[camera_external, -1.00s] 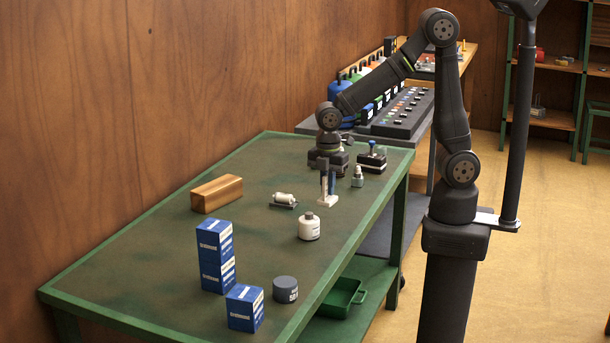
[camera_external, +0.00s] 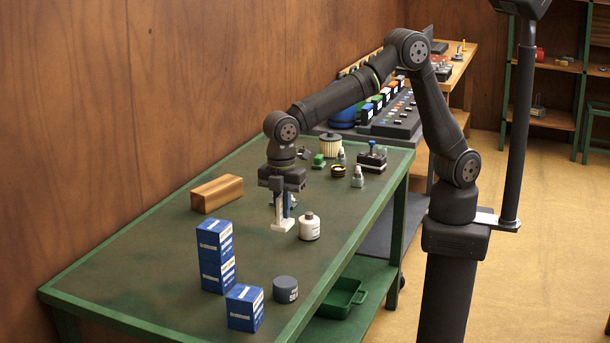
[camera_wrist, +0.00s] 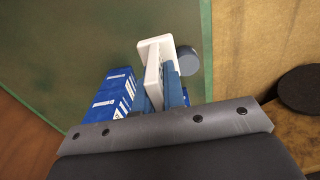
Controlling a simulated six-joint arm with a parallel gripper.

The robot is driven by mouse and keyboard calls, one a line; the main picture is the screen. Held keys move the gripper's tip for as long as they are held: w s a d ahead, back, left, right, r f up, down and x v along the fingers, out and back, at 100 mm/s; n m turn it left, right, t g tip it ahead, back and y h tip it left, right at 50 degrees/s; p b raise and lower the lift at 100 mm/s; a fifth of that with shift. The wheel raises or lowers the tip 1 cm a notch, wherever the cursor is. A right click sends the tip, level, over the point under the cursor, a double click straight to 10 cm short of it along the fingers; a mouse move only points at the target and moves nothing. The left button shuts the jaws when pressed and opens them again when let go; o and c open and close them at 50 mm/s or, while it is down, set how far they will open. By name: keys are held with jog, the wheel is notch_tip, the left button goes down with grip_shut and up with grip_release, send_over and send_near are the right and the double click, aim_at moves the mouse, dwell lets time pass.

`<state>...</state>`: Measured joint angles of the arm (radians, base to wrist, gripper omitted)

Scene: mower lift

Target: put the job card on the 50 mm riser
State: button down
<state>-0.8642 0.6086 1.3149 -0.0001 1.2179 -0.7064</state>
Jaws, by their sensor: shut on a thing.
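My gripper (camera_external: 282,206) is shut on a white upright piece with a flat foot, which I take to be the job card (camera_external: 283,225). In the wrist view the card (camera_wrist: 154,62) stands between the blue fingers (camera_wrist: 172,88). Blue labelled boxes, one stack of two (camera_external: 215,257) and a single one (camera_external: 245,308), stand nearer the camera. The stack shows in the wrist view (camera_wrist: 106,98). No readable label tells me which thing is the 50 mm riser.
A wooden block (camera_external: 217,194) lies left, a grey round tub (camera_external: 285,289) nearer. Several small parts, including a cream ribbed cylinder (camera_external: 330,146), stand at the far end. The bench (camera_external: 150,245) is clear left of the stack.

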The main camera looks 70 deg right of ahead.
jog(key=s+a+f, duration=0.1)
jog(key=a+f, duration=0.1)
jog(key=a, duration=0.1)
jog(key=s+a+f, duration=0.1)
jog(key=a+f, duration=0.1)
jog(key=a, duration=0.1)
jog(key=s+a+f, duration=0.2)
jog(key=a, duration=0.1)
jog(key=shift+s, duration=0.1)
jog(key=shift+f, duration=1.95)
jog(key=shift+d+f, duration=0.1)
jog(key=shift+f, duration=0.05)
jog(key=c, duration=1.5)
grip_release()
notch_tip(320, 180, up, 12)
jog(key=shift+r, duration=0.15)
jog(key=shift+f, duration=4.05)
